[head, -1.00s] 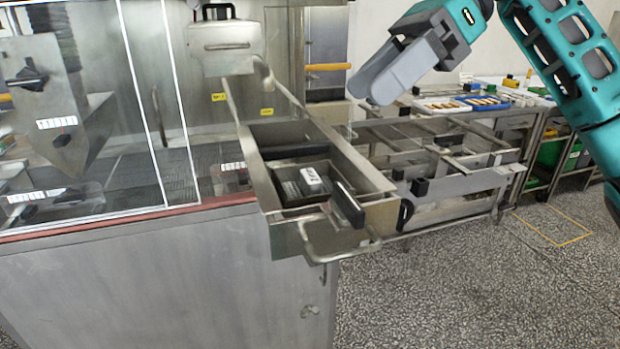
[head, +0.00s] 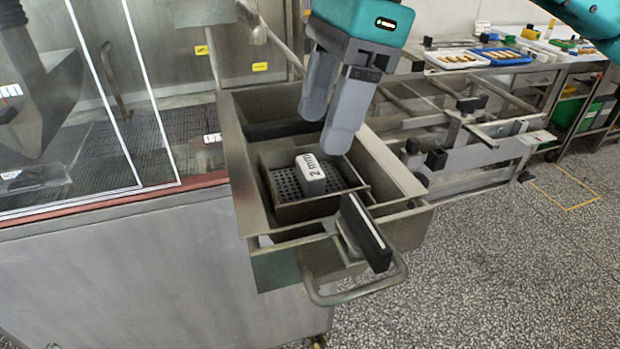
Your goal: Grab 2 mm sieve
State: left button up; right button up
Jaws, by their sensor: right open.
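The 2 mm sieve (head: 284,186) is a small metal box with a perforated floor and a white block (head: 311,174) marked "2 mm" on it. It sits inside the open metal drawer (head: 240,187) that sticks out from the machine. A black bar handle (head: 364,232) stands at the near end of the drawer. My right gripper (head: 326,133) hangs above the drawer with its two grey fingers pointing down. It is open and empty, with its fingertips above and just behind the sieve's white label. My left gripper does not show.
A glass-fronted machine (head: 90,100) stands to the left. A curved metal handle (head: 352,295) juts out at the drawer's front. A metal rack (head: 490,150) is to the right, with a table holding white and blue trays (head: 500,56) behind it. The speckled floor at right is clear.

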aim_at(310, 165)
jog(key=shift+x, duration=2.75)
jog(key=shift+c, duration=0.3)
jog(key=c, duration=0.7)
jog(key=shift+c, duration=0.6)
jog(key=shift+r, duration=0.2)
